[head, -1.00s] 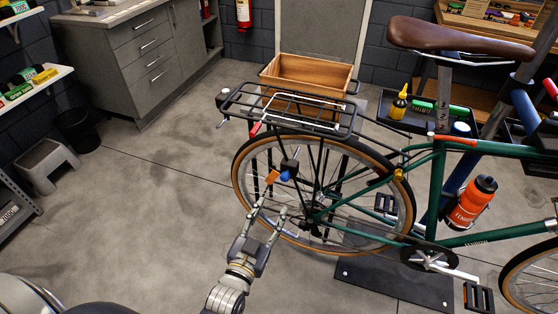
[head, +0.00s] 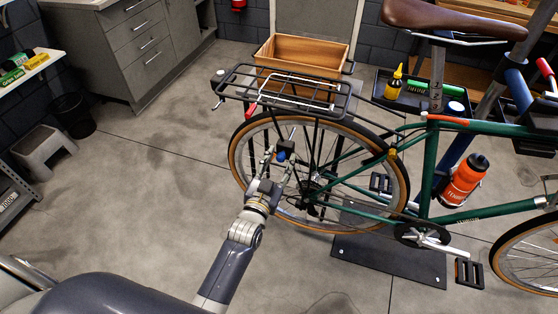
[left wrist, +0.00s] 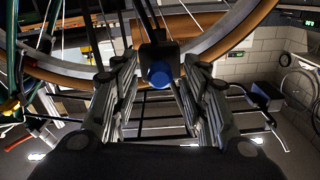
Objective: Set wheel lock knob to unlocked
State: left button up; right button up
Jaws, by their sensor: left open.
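The wheel lock knob (head: 281,156) is a small blue knob beside the spokes of the green bike's rear wheel (head: 236,165). In the left wrist view the blue knob (left wrist: 160,75) faces the camera on a dark block (left wrist: 158,52). My left gripper (head: 279,160) is open, with its fingers on either side of the knob. In the left wrist view a gap shows between each finger and the knob, and nothing is held. In the head view the fingers partly hide the lock block, and I cannot read the knob's setting. My right gripper is out of view.
A black rear rack (head: 285,90) sits above the wheel, with a wooden box (head: 300,70) behind it. A pedal and crank (head: 425,235) are to the right, above a dark floor plate (head: 390,262). The floor left of the wheel is clear.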

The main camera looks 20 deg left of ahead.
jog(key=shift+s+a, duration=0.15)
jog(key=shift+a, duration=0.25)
pick_arm(q)
grip_shut()
jog(key=s+p, duration=0.2)
jog(key=s, duration=0.3)
jog(key=shift+s+a+f+p, duration=0.1)
jog(key=shift+s+p, duration=0.05)
jog(key=shift+p, duration=0.2)
grip_release()
jog(key=shift+s, duration=0.2)
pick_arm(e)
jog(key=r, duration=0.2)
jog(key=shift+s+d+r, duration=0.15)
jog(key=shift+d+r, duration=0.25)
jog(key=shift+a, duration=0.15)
